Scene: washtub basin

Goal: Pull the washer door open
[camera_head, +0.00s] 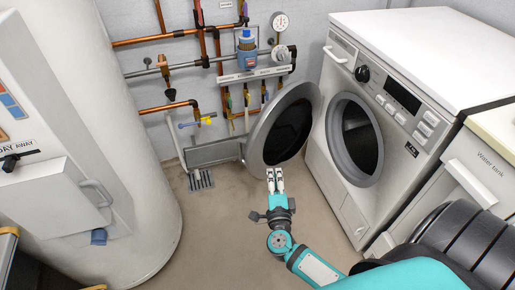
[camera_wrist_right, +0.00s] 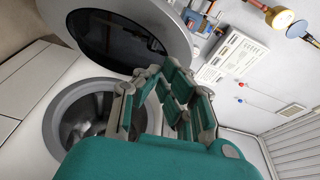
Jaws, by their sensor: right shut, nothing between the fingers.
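The washer (camera_head: 335,190) is white and stands at the right in the head view. Its round door (camera_head: 263,137), a grey ring with dark glass, stands swung open to the left of the round opening (camera_head: 357,139). My right gripper (camera_head: 275,173) is shut and empty at the lower rim of the door; I cannot tell whether it touches. In the right wrist view, the door (camera_wrist_right: 150,18) is behind and above the fingers (camera_wrist_right: 168,78), and the drum opening (camera_wrist_right: 60,128) is at lower left, partly hidden by the gripper. My left gripper is in neither view.
A large white tank (camera_head: 90,120) stands at the left. Copper pipes (camera_head: 150,40) and valves run along the back wall. A white water tank unit (camera_head: 470,165) stands right of the washer.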

